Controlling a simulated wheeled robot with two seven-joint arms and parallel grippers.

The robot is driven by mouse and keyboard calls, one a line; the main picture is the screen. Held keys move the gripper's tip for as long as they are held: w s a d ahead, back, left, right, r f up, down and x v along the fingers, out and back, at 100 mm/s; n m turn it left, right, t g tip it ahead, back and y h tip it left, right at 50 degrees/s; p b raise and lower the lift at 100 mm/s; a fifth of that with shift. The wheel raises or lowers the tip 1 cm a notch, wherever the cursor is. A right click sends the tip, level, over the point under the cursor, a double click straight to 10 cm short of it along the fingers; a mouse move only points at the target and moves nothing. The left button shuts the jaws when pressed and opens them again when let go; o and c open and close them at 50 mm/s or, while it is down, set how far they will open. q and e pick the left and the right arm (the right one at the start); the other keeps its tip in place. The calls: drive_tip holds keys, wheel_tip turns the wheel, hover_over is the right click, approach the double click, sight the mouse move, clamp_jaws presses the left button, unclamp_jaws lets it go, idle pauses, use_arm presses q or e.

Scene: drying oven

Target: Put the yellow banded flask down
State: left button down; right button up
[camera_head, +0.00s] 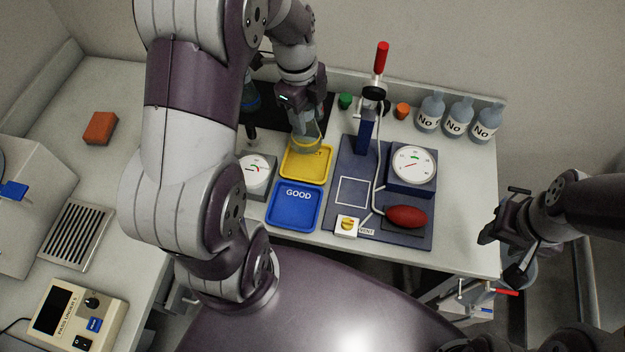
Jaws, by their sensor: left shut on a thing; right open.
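My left gripper (304,118) is shut on the yellow banded flask (307,137), a clear vessel with a yellow band. The flask is over the back part of the yellow tray (303,174) and hides part of its lettering. I cannot tell whether the flask touches the tray. The blue tray (291,222) marked GOOD lies just in front of the yellow one and looks empty. My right gripper (502,254) is open and empty, off the table's right front corner.
A dark blue board (346,222) right of the trays carries a red-handled lever (381,58), a gauge (413,163) and a red bulb (406,217). A small dial (255,171) stands left. Several labelled bottles (457,118) stand back right; an orange block (101,128) lies far left.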

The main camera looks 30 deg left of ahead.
sight(307, 140)
use_arm(q)
drive_tip(key=f, duration=0.5)
drive_tip(key=shift+w+a+f+p, duration=0.1)
drive_tip(key=shift+w+f+p, duration=0.2)
drive_tip(key=shift+w+f, duration=0.1)
drive_tip(key=f, duration=0.3)
drive_tip(key=shift+s+f, duration=0.25)
drive_tip(key=shift+f, duration=0.1)
drive_tip(key=shift+w+f, duration=0.1)
use_arm(e)
drive_tip(key=shift+w+r, duration=0.35)
drive_tip(key=shift+r, duration=0.1)
drive_tip(key=shift+a+f, duration=0.1)
use_arm(q)
drive_tip(key=c, duration=0.9)
unclamp_jaws()
drive_tip(key=shift+f, duration=0.15)
drive_tip(key=shift+c, duration=0.2)
drive_tip(key=o, duration=0.4)
